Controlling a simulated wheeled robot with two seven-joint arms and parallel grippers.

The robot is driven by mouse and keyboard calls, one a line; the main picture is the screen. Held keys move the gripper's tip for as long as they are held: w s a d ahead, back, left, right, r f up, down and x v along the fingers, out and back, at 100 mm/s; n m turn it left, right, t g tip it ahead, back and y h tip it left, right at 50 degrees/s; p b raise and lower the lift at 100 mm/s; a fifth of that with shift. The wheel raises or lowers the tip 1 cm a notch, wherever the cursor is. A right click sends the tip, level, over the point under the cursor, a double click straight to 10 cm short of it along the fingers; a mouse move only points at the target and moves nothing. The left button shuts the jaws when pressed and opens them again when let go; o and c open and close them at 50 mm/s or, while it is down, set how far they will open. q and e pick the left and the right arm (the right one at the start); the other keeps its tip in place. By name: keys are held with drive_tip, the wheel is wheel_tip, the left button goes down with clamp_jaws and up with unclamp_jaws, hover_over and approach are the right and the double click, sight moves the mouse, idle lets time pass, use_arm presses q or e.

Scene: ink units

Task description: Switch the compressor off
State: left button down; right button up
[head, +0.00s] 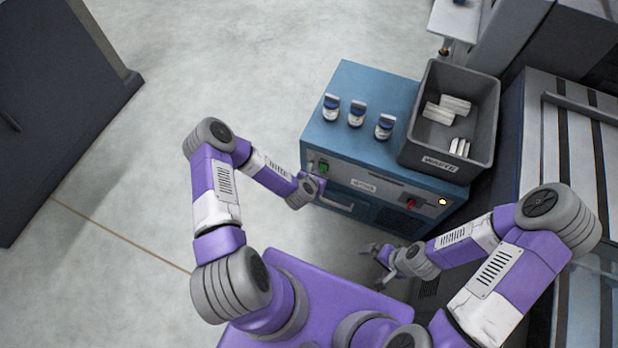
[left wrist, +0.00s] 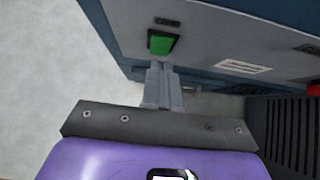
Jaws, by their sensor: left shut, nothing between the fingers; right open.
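The compressor is a blue cabinet (head: 345,90) with a grey front panel. A green switch (head: 323,167) is at the panel's left end, and a red switch (head: 410,203) and a lit lamp (head: 442,202) are at its right end. My left gripper (head: 320,183) is at the panel's left end, its fingers hard to make out there. In the left wrist view its shut, empty fingers (left wrist: 160,68) are just below the green switch (left wrist: 162,44); I cannot tell whether they touch. The red switch (left wrist: 314,90) shows at that view's right edge. My right gripper (head: 377,254) is open and empty, in front of the cabinet.
Several small white, blue-banded jars (head: 356,114) stand on the cabinet top. A grey waste bin (head: 418,135) holding white pieces is at its right. A handle (head: 335,204) sits low on the front. Open floor (head: 240,60) lies left; a dark cabinet (head: 60,110) stands far left.

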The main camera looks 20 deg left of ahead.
use_arm(q)
drive_tip(key=p+v, duration=0.3)
drive_tip(key=v, duration=0.7)
drive_tip(key=shift+w+r+p, duration=0.2)
drive_tip(key=shift+r+p, duration=0.1)
drive_tip(key=shift+r, duration=0.35)
use_arm(e)
wheel_tip(320, 180, up, 4)
drive_tip(key=shift+s, duration=0.1)
use_arm(q)
drive_tip(key=s+d+m+g+h, duration=0.1)
drive_tip(key=s+d+m+g, duration=0.2)
drive_tip(key=m, duration=0.8)
drive_tip(key=s+d+r+m+g+h+p, duration=0.1)
drive_tip(key=s+d+m+g+h, duration=0.1)
drive_tip(key=s+m, duration=0.5)
drive_tip(key=s+d+r+m+g+h+p, duration=0.1)
drive_tip(key=s+d+m+g, duration=0.2)
drive_tip(key=m, duration=1.2)
drive_tip(key=shift+s+d+m+g, duration=0.3)
drive_tip(key=shift+s+d, duration=0.05)
drive_tip(key=shift+s, duration=0.65)
use_arm(e)
drive_tip(key=shift+r, duration=1.1)
use_arm(q)
drive_tip(key=shift+r, duration=0.15)
use_arm(e)
drive_tip(key=shift+c, duration=0.2)
